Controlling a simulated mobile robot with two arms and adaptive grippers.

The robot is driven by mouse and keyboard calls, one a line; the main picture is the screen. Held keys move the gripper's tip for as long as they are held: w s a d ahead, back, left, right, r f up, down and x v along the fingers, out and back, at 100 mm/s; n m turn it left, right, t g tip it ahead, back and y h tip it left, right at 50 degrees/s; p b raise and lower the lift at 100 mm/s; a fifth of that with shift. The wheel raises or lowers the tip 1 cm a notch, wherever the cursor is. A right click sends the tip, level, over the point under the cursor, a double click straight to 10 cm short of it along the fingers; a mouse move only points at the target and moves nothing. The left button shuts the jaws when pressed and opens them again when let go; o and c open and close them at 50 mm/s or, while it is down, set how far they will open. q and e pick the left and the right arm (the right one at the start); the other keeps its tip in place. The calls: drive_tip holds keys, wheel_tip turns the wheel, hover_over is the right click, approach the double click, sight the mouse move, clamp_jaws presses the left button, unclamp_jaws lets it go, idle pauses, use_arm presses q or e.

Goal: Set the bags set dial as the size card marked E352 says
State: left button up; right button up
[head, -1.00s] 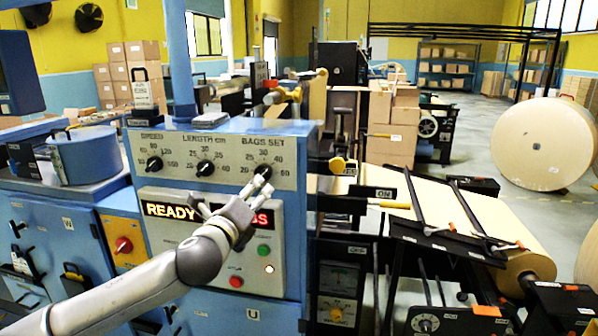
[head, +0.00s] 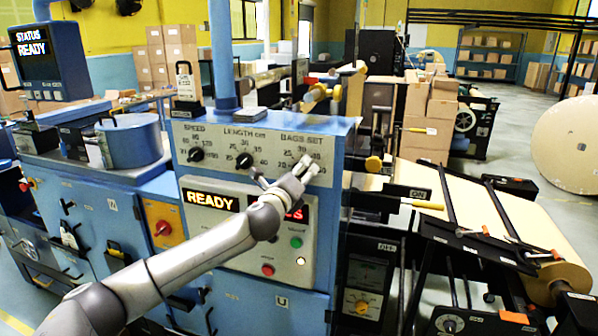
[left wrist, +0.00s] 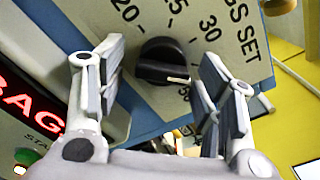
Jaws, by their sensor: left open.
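The bags set dial (left wrist: 160,62) is a black knob with a white pointer line, on a pale panel. In the left wrist view its pointer is toward the lower right, near a number partly hidden by a finger; 20, 25 and 30 show around it. My left gripper (left wrist: 163,72) is open, with one finger on each side of the knob; I cannot tell whether they touch it. In the head view my left gripper (head: 304,170) covers the dial beneath the BAGS SET label. No card marked E352 is readable. My right gripper is not in view.
The speed dial (head: 196,154) and length dial (head: 244,160) sit left on the same panel. Below are the READY display (head: 211,200), a green button (head: 296,242) and a red button (head: 268,269). A status screen (head: 48,58) stands at the left. The kraft web (head: 480,215) runs to the right.

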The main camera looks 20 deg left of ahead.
use_arm(q)
drive_tip(key=shift+w+d, duration=0.1)
drive_tip(key=shift+w, duration=0.15)
drive_tip(key=shift+c, duration=0.3)
drive_tip(key=c, duration=1)
drive_tip(key=shift+o, duration=0.2)
